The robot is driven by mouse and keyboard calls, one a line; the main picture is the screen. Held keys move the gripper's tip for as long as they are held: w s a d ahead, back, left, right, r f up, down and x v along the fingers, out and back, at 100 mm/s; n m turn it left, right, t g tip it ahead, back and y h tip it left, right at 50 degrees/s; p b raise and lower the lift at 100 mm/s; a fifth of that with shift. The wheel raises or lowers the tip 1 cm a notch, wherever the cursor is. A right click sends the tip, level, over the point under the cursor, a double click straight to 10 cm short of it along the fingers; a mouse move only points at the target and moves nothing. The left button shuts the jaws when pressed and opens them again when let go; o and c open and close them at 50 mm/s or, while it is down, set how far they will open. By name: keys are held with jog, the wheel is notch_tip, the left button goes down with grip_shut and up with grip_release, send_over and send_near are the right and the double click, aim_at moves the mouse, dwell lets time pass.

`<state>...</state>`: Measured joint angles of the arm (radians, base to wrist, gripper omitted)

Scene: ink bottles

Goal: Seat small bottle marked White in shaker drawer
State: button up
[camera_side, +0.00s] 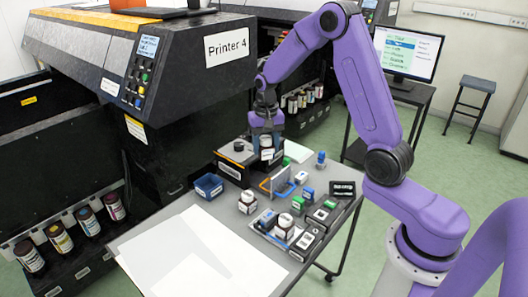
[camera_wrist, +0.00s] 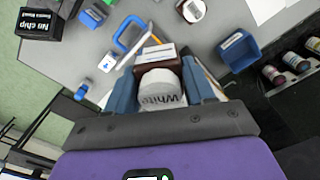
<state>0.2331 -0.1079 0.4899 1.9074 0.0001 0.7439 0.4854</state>
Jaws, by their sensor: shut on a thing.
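The small bottle marked White (camera_wrist: 163,92) shows in the wrist view with its pale, lettered end toward the camera. My gripper (camera_wrist: 162,82) is shut on it, with one blue-grey finger on each side. In the side view my gripper (camera_side: 266,128) points down with the bottle (camera_side: 266,142) between its fingers, at the right side of the black box that looks like the shaker (camera_side: 229,169). The shaker has a dark round knob on top. Its drawer is hard to make out behind the bottle, and I cannot tell whether the bottle touches it.
A blue bin (camera_side: 209,186) stands left of the shaker. A blue-handled carrier (camera_side: 275,182) stands in front, near several small bottles and boxes. A black "No chip" box (camera_side: 342,188) stands at the right. White sheets (camera_side: 195,260) cover the table's front left. Printer 4 (camera_side: 190,55) overhangs behind.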

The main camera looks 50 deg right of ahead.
jog(key=w+d+n, duration=0.2)
jog(key=d+n, duration=0.3)
jog(key=n, duration=0.1)
jog(key=shift+n, duration=0.5)
jog(key=shift+w+d+f, duration=0.1)
jog(key=shift+f, duration=3.7)
jog(key=shift+d+f, duration=0.1)
jog(key=shift+f, duration=3.7)
jog(key=shift+f, duration=0.7)
jog(key=o, duration=1.5)
jog(key=shift+o, duration=0.2)
notch_tip(320, 180, up, 7)
